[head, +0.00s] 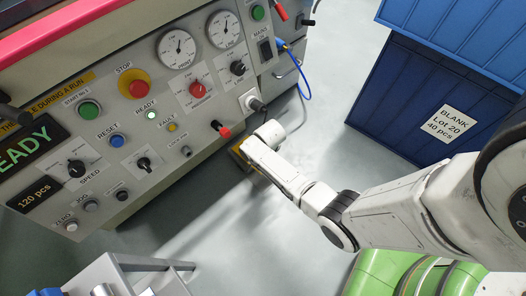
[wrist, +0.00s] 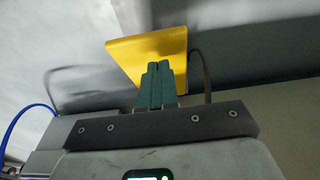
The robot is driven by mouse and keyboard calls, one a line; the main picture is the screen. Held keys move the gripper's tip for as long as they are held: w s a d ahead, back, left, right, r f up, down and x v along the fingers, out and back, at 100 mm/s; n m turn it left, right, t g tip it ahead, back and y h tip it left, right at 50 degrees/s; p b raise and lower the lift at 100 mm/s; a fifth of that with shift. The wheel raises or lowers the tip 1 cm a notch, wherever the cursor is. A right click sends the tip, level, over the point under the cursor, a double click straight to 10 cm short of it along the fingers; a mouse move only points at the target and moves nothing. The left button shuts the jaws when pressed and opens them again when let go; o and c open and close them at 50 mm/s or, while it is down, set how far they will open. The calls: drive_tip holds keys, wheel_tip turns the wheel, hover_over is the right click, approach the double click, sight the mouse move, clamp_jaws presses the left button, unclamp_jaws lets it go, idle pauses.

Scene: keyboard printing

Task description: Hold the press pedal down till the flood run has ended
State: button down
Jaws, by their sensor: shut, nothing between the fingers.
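The press pedal (wrist: 150,52) is a yellow plate low by the press in the wrist view. Only a small yellow-edged part of it (head: 238,153) shows in the head view, mostly hidden by my arm. My gripper (wrist: 158,68) is shut, with its green fingers side by side and empty. The fingertips overlap the pedal in the picture; I cannot tell if they touch it or how far it is pressed. The press display (head: 30,146) shows green letters ending in "EADY". The READY lamp (head: 151,115) is lit.
The press panel (head: 115,168) with buttons and dials stands at left; a lower display (head: 35,194) reads "120 pcs". Blue crates (head: 400,100) stand at right. Green rounded things (head: 415,275) lie bottom right. A blue cable (head: 303,75) hangs beside the press. Grey floor between is open.

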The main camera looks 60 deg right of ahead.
drive_tip(key=shift+s+a+f+b, duration=0.1)
drive_tip(key=shift+s+f+b, duration=0.2)
drive_tip(key=shift+f, duration=0.6)
wheel_tip(320, 180, down, 6)
drive_tip(key=s+t+b, duration=0.1)
drive_tip(key=s+b, duration=0.1)
drive_tip(key=shift+s+a, duration=0.4)
drive_tip(key=shift+a, duration=0.05)
drive_tip(key=shift+s+f+b, duration=0.1)
drive_tip(key=shift+f+b, duration=0.15)
drive_tip(key=shift+b, duration=0.05)
idle(0.7)
idle(2.6)
drive_tip(key=p+v, duration=1)
drive_tip(key=v, duration=0.4)
drive_tip(key=shift+a+r+p, duration=0.15)
drive_tip(key=shift+r+p, duration=0.15)
